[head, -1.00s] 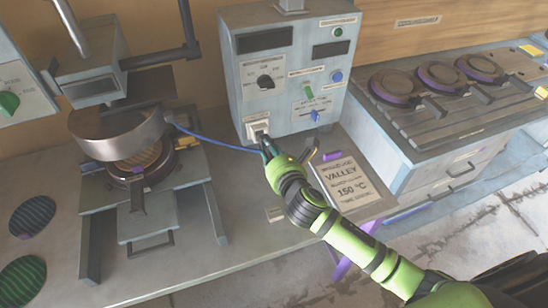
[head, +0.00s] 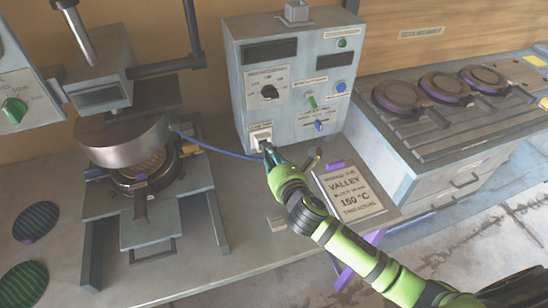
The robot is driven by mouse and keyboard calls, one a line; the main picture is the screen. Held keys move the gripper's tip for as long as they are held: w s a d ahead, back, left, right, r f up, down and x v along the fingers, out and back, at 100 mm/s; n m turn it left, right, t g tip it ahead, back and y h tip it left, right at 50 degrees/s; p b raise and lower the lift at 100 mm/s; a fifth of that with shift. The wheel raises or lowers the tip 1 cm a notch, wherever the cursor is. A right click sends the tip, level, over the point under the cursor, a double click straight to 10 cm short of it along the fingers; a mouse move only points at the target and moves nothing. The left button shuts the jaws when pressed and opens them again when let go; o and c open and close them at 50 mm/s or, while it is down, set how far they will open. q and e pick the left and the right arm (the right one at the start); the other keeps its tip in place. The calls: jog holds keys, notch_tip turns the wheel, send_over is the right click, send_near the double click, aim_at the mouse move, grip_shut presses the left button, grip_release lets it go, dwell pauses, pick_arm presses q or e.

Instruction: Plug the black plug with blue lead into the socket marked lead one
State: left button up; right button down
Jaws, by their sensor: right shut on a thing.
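The blue lead (head: 215,149) runs from the round press head across to the fingers of my right gripper (head: 269,154). My right gripper is shut on the black plug at the lead's end, right in front of the control box. The plug is mostly hidden by the fingers. The pale socket (head: 260,135) sits low on the left of the box's front face, with a small label above it too small to read. The fingertips are just below and in front of the socket. I cannot tell whether the plug is in it. My left gripper is not in view.
The grey control box (head: 228,75) carries a black dial, green and blue knobs. The press (head: 125,140) stands left. A sign (head: 352,193) reading "VALLEY 150 °C" lies beside my right arm. A bench with several round plates (head: 445,84) is at right.

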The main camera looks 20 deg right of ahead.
jog(key=shift+r+p, duration=0.1)
jog(key=shift+p, duration=0.5)
dwell(0.8)
jog(key=shift+b+x, duration=0.5)
jog(key=shift+x, duration=1.6)
jog(key=c, duration=0.9)
grip_release()
jog(key=shift+s, duration=0.1)
